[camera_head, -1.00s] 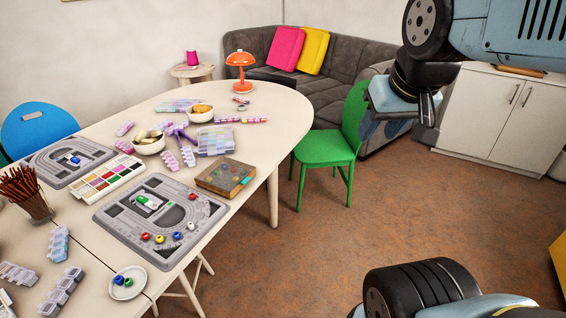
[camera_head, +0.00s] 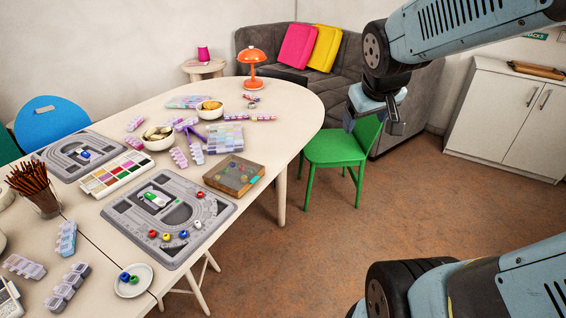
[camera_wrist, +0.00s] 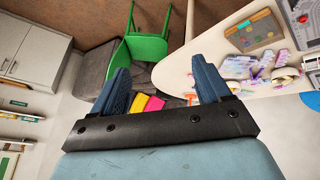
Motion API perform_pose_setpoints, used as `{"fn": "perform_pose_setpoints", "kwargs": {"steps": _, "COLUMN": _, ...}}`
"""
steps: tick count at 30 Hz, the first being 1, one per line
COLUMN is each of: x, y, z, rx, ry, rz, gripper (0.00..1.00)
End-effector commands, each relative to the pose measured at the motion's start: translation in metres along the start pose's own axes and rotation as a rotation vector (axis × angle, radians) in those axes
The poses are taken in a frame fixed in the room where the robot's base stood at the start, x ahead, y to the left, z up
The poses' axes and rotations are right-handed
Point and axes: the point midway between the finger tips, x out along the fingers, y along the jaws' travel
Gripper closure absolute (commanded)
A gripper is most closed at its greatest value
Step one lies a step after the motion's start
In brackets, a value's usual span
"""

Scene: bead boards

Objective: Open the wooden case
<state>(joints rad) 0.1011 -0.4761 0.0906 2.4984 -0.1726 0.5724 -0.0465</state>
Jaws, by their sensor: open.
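The wooden case (camera_head: 234,176) lies shut on the white table, near its right edge, beside a grey bead board. It has a see-through lid with coloured beads under it and a teal patch at its right corner. In the wrist view the case (camera_wrist: 255,30) is at the upper right. My gripper (camera_head: 378,122) hangs in the air off the table, in front of the green chair, to the right of the case and well apart from it. In the wrist view its two blue fingers (camera_wrist: 165,82) are spread with nothing between them.
The grey bead board (camera_head: 168,212) with loose beads is left of the case. A pale bead box (camera_head: 225,138) and bowls stand behind it. The green chair (camera_head: 342,150) is close to the table's right side. The floor (camera_head: 300,260) in front is clear.

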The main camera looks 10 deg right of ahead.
Motion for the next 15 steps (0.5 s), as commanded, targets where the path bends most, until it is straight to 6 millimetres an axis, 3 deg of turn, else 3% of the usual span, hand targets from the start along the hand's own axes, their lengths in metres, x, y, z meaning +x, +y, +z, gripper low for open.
{"fn": "perform_pose_setpoints", "kwargs": {"steps": 6, "x": 0.067, "y": 0.002, "z": -0.026, "rx": -0.141, "ry": 0.026, "rz": 0.018, "gripper": 0.23}}
{"fn": "perform_pose_setpoints", "kwargs": {"steps": 15, "x": 0.156, "y": -0.013, "z": -0.046, "rx": -0.324, "ry": 0.098, "rz": -0.047, "gripper": 0.23}}
